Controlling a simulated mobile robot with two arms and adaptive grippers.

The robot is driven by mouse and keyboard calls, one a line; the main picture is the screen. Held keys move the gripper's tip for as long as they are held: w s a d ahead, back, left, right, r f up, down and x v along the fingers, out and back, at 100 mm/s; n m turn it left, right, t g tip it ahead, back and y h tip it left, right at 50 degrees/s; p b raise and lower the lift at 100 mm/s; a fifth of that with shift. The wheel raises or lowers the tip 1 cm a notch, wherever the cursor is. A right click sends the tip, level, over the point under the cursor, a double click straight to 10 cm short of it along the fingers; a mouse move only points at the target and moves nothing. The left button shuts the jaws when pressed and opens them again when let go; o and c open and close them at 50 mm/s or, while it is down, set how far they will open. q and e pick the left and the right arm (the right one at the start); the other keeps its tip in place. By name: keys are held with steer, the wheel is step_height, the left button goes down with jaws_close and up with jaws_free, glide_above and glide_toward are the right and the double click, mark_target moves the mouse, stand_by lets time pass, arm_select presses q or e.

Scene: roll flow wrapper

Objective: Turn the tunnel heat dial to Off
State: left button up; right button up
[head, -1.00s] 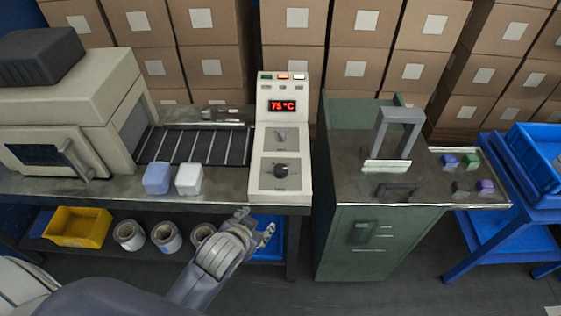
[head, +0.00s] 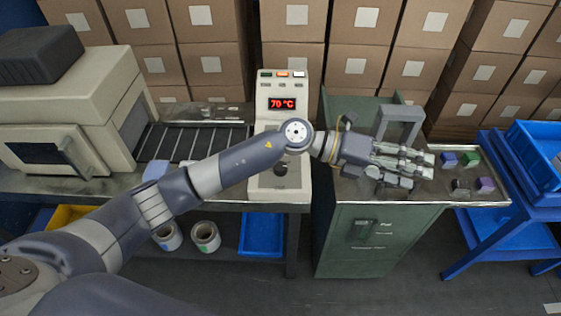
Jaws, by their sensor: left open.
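The cream control panel (head: 263,118) stands at the right end of the conveyor bench. Its red display (head: 283,104) reads 70 °C. A dark round dial (head: 280,169) on the lower plate shows just below my left forearm, partly covered. The upper control on the panel is hidden behind my arm, and I cannot read where either control points. My left gripper (head: 413,163) is open and empty, with its fingers spread to the right above the green cabinet's top. It is well to the right of the panel and does not touch the dial. My right gripper is not in view.
The green cabinet (head: 355,245) carries a grey upright frame (head: 400,115) close behind my left gripper. Several small coloured blocks (head: 470,159) lie on the steel shelf to its right. The tunnel machine (head: 60,110) stands left, and stacked cartons (head: 290,50) fill the back.

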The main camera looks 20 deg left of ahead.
arm_select(q)
steer(key=w+a+f+m+g+y, duration=0.2)
steer(key=a+f+m+y, duration=0.1)
steer(key=a+f+y, duration=0.35)
steer(key=y, duration=1)
glide_above(280, 166)
steer(key=f, duration=0.1)
steer(key=shift+t, duration=0.4)
step_height(280, 166, down, 9)
steer(key=p, duration=0.3)
steer(key=shift+r, duration=0.1)
steer(key=shift+f, duration=0.75)
steer(key=c, duration=1.1)
